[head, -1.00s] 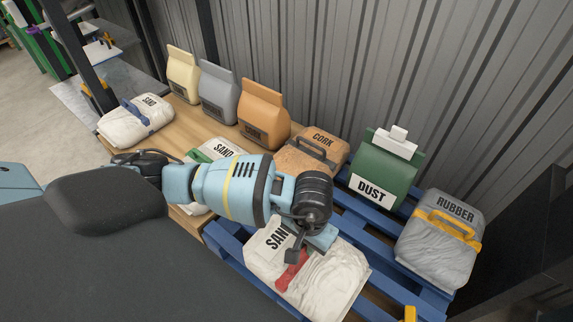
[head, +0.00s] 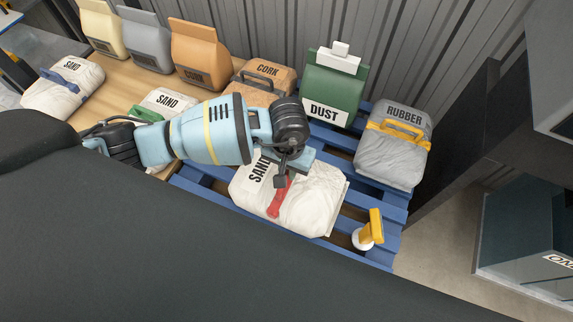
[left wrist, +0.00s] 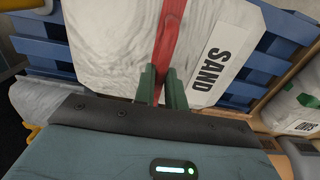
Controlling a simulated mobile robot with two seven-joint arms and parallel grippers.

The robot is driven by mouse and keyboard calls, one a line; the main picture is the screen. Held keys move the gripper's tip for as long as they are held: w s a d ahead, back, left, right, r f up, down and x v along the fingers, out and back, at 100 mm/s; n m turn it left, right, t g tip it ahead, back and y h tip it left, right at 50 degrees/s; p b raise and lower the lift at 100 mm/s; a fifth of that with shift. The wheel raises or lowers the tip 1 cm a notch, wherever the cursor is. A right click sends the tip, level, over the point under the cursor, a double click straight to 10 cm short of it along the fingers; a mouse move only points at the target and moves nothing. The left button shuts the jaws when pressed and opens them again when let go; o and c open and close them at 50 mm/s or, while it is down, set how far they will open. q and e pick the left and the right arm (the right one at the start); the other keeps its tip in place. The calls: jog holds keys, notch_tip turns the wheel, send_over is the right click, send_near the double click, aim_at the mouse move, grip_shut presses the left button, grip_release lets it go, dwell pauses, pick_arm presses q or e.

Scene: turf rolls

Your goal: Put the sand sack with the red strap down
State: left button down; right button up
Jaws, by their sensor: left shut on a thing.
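The white sand sack with the red strap (head: 316,200) is over the front of the blue pallet (head: 384,253). My left gripper (head: 283,176) is above the sack, shut on its red strap (head: 273,203). In the left wrist view, the strap (left wrist: 170,40) runs between the two green fingers (left wrist: 161,92), with the sack (left wrist: 105,45) and its SAND label just beyond. The pallet (left wrist: 40,55) shows past the sack. I cannot tell whether the sack's underside touches the slats. My right gripper is not in view.
On the pallet stand a cork bag (head: 270,70), a green dust bag (head: 331,88), a grey rubber sack (head: 388,160) and a yellow-handled item (head: 375,226). A wooden surface (head: 130,85) at left holds two other sand sacks and several upright bags. A corrugated wall is behind.

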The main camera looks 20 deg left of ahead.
pick_arm(q)
jog(key=shift+w+d+f, duration=0.1)
jog(key=shift+w+f, duration=0.05)
jog(key=shift+f, duration=0.45)
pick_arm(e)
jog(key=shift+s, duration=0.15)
pick_arm(q)
jog(key=shift+f, duration=0.15)
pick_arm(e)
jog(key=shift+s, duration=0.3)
pick_arm(q)
jog(key=c, duration=1.8)
grip_release()
jog(key=shift+f, duration=0.2)
jog(key=o, duration=0.3)
jog(key=shift+s, duration=0.2)
jog(key=shift+o, duration=0.2)
jog(key=shift+r, duration=0.25)
notch_tip(320, 180, up, 12)
jog(key=shift+f+p, duration=0.15)
jog(key=shift+p, duration=0.15)
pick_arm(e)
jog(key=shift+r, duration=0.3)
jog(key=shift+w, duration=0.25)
